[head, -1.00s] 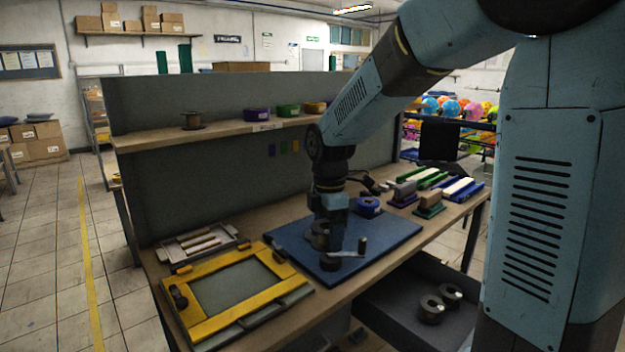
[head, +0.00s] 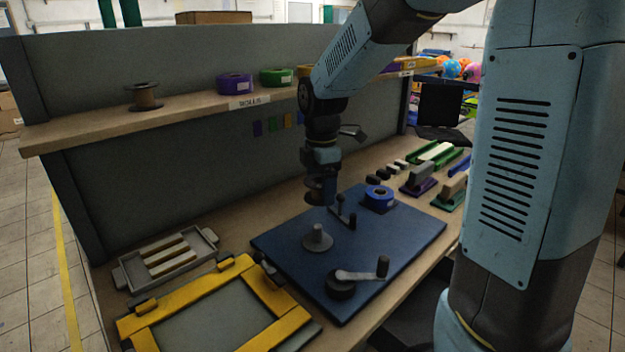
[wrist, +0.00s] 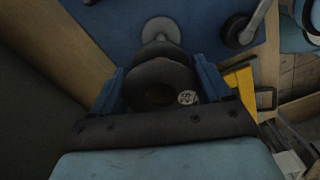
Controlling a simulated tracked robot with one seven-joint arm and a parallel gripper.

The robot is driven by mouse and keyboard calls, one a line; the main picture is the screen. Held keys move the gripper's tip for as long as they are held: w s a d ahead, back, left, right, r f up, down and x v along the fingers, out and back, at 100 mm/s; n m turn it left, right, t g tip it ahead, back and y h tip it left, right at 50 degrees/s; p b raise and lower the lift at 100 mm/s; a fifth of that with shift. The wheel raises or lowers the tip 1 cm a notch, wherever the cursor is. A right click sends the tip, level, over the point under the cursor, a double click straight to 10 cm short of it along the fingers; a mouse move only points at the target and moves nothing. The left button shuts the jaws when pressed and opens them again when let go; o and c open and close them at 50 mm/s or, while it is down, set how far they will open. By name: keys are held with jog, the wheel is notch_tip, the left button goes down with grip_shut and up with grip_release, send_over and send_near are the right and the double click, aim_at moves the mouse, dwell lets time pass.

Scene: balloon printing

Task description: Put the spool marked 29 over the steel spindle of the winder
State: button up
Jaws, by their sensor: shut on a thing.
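My gripper (head: 321,192) is shut on a dark spool (wrist: 158,82), held in the air above the blue board. In the wrist view the spool sits between the two blue fingers, its hole facing the camera. A small round white label (wrist: 187,98) on it has a mark too small to read surely. The winder's grey steel spindle (head: 317,237) stands upright and bare on a round flange on the blue board (head: 405,235). The held spool is above and apart from it. In the wrist view the flange (wrist: 161,28) shows beyond the spool, which hides part of the spindle.
A crank (head: 360,275) stands in front of the spindle and a smaller post with an arm (head: 345,212) behind it. A yellow frame (head: 240,268) and grey tray (head: 168,257) lie left. A shelf (head: 90,122) runs behind.

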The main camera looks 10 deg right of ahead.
aim_at(318, 225)
jog(key=shift+a+f, duration=0.25)
jog(key=shift+f, duration=0.8)
jog(key=shift+s+f, duration=0.1)
jog(key=shift+f, duration=5.05)
jog(key=shift+f, duration=0.1)
jog(key=o, duration=1)
